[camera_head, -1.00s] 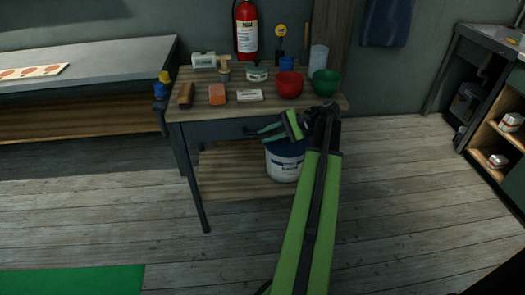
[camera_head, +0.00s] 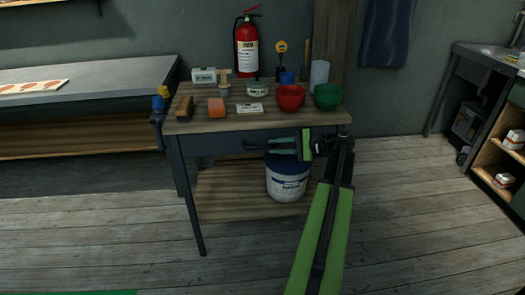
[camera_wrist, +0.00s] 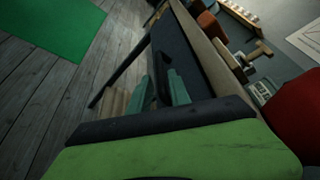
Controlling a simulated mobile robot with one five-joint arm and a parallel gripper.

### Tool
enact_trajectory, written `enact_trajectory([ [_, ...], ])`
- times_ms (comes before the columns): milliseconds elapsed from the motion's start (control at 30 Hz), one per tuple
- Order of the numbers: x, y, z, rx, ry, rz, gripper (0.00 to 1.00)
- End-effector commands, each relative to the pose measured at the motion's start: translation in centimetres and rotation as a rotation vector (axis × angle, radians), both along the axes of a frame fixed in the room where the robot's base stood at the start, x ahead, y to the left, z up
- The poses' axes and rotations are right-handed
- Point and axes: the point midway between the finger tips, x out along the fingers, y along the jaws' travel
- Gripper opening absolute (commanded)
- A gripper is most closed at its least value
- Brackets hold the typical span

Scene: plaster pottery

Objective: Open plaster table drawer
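The plaster table (camera_head: 180,126) has a wooden top and dark legs. Its dark drawer front (camera_head: 215,144) sits under the top and looks flush with the frame, so the drawer appears shut. My gripper (camera_head: 256,147) is in front of the drawer, its green fingers pointing left along the front. In the wrist view my gripper (camera_wrist: 164,82) has its two fingers apart. The dark drawer handle (camera_wrist: 162,88) shows between them. I cannot tell whether either finger touches it.
Bowls, the red one (camera_head: 290,97) and the green one (camera_head: 327,97), stand on the tabletop with several small tools. A white bucket (camera_head: 288,184) stands on the lower shelf below my gripper. A fire extinguisher (camera_head: 247,47) hangs behind. The floor in front (camera_head: 240,250) is clear.

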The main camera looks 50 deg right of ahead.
Motion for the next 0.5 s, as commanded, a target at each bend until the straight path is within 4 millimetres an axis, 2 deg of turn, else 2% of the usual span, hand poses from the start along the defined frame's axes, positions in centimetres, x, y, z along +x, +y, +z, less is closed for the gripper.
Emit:
enact_trajectory([
  [100, 2.2, 1.4, -0.8, 0.001, 0.0, 0.002, 0.23],
  [200, 3.6, 2.2, -1.1, -0.001, 0.0, 0.002, 0.23],
  [333, 4.6, 2.7, -1.3, -0.001, 0.0, -0.001, 0.23],
  [500, 4.9, 2.8, -1.2, 0.0, 0.0, -0.001, 0.23],
])
